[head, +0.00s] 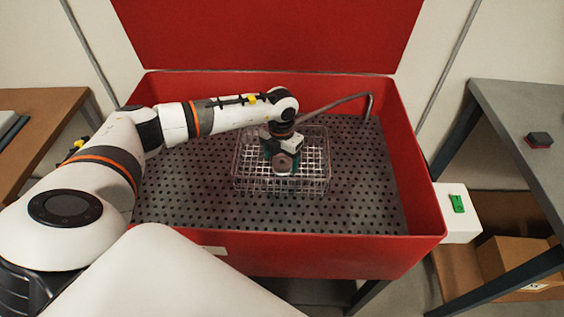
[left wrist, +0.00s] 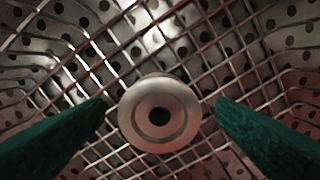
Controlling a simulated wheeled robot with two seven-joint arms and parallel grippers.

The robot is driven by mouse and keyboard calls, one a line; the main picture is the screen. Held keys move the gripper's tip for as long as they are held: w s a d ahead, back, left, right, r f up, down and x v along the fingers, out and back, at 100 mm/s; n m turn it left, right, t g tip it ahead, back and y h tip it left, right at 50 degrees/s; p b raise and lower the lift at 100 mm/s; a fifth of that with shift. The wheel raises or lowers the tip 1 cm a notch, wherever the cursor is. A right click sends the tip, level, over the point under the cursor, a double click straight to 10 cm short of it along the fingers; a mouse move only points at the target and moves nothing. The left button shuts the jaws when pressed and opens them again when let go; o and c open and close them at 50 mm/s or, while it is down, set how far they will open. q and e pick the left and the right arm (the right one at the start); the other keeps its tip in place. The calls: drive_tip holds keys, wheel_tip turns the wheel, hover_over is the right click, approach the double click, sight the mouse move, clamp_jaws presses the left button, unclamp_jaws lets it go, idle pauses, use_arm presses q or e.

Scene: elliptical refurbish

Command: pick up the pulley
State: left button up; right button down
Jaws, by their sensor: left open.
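The pulley (left wrist: 159,113) is a round metal piece with a dark centre hole. In the left wrist view it lies between the two green fingers of my left gripper (left wrist: 160,112), with a gap on each side. It also shows in the head view (head: 283,163), below the left gripper (head: 282,158). The pulley is in the wire basket (head: 240,170), which stands on the perforated floor of the red basin. My left gripper is open and reaches down into the basket. My right gripper is not in view.
The red basin (head: 330,252) has raised walls and an upright red lid (head: 270,35) behind. A bent grey pipe (head: 345,98) crosses the back right of the basin. A box with a green switch (head: 457,203) sits outside at the right. The perforated floor (head: 365,185) around the basket is clear.

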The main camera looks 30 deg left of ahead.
use_arm(q)
drive_tip(key=shift+f, duration=0.7)
drive_tip(key=c, duration=1.2)
drive_tip(key=shift+r, duration=0.15)
